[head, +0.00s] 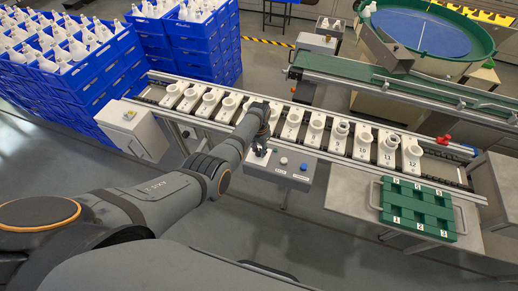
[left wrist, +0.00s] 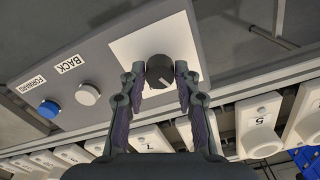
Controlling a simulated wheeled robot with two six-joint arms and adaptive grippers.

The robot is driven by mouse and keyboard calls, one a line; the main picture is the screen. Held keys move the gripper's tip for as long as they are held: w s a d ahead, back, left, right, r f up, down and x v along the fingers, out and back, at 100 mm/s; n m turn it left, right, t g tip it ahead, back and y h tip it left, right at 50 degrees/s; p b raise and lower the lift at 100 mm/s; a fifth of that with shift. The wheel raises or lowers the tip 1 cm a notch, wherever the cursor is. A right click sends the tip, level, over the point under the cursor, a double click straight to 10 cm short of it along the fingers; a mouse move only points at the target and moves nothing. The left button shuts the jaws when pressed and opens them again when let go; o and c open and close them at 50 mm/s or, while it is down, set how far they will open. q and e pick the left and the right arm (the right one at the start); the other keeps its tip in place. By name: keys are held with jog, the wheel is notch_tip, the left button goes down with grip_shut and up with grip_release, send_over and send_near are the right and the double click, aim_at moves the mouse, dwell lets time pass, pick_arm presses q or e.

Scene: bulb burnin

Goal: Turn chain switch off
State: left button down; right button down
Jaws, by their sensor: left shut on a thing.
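The chain switch, a black rotary knob (left wrist: 160,69) with a pale pointer line, sits on a white plate (left wrist: 124,47) on the grey control box (left wrist: 60,95). In the left wrist view my left gripper (left wrist: 159,78) has a finger on each side of the knob and is shut on it. The head view shows my left gripper (head: 259,152) at the left end of the control box (head: 290,179); there the arm and gripper hide the knob. My right gripper is not in view.
The box also bears a blue button (left wrist: 49,109) marked FORWARD and a white button (left wrist: 87,95) marked BACK. Just behind the box runs a chain conveyor (head: 459,174) carrying numbered white sockets. A green numbered tray (head: 416,213) lies on the table to the right.

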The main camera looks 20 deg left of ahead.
aim_at(259, 151)
pick_arm(q)
jog(key=shift+n, duration=0.9)
jog(key=c, duration=1)
grip_release()
notch_tip(259, 151, up, 12)
jog(key=shift+r, duration=0.1)
